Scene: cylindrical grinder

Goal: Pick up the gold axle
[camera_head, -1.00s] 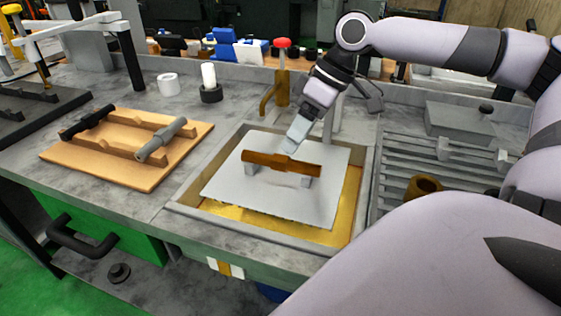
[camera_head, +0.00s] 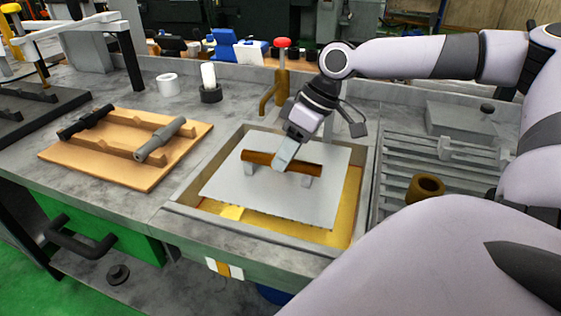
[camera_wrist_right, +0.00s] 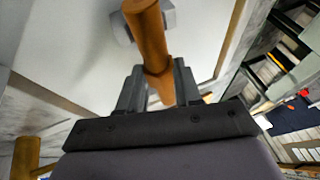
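The gold axle (camera_head: 258,157) lies level on two small grey supports on a light grey plate (camera_head: 225,190). My right gripper (camera_head: 284,163) is down at the axle's middle and hides part of it. In the right wrist view, the axle (camera_wrist_right: 146,30) runs between the two dark fingers of the right gripper (camera_wrist_right: 160,82), one finger on each side. The fingers look open around it, with little room to spare; contact is hard to make out. My left gripper is not in view.
The plate sits in a recessed tray with a gold floor (camera_head: 345,222). A wooden board (camera_head: 100,168) with dark and grey shafts lies left. A post with a red knob (camera_head: 283,43) stands behind. A slotted grey rack (camera_head: 440,160) and a brown ring (camera_head: 425,187) are right.

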